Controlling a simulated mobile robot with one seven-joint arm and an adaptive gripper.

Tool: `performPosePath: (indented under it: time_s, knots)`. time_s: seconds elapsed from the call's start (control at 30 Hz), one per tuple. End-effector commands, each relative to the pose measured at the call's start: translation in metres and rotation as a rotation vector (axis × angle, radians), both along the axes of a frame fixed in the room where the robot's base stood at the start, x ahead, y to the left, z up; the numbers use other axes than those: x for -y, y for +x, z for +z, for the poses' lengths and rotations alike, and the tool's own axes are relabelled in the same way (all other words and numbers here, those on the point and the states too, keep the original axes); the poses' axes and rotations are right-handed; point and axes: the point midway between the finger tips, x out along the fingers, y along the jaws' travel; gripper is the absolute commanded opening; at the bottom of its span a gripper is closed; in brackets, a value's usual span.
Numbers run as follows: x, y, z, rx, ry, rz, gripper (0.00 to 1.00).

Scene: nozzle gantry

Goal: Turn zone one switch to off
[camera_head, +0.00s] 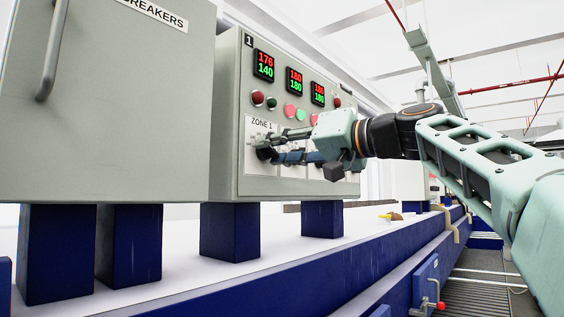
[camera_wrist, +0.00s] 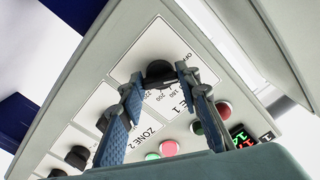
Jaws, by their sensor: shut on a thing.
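The zone one switch is a black round knob (camera_wrist: 160,72) on a white label plate (camera_wrist: 150,48) marked ZONE 1, with OFF and temperature numbers around it. In the head view the knob (camera_head: 264,154) sits at the lower left of the grey control panel's face (camera_head: 243,170). My gripper (camera_head: 277,146) reaches in from the right. In the wrist view its blue-padded fingers (camera_wrist: 160,85) stand on either side of the knob, shut on it. Which mark the knob points to cannot be told. The fingers and wrist hide part of the panel's lower row.
The zone two knob (camera_wrist: 103,124) and several more knobs follow along the panel. Red and green buttons (camera_head: 289,111) and lit displays (camera_head: 264,66) are above. A grey breaker cabinet (camera_head: 120,110) stands at left. Blue supports (camera_head: 230,230) hold the panel above a white surface.

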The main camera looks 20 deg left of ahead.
Motion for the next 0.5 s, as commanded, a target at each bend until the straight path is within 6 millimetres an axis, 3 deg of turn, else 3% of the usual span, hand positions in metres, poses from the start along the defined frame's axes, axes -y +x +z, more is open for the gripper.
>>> performPosePath:
  time_s: [0.5]
  knots:
    - [0.0003, 0.0004, -0.0003, 0.252, -0.103, -0.001, 0.06]
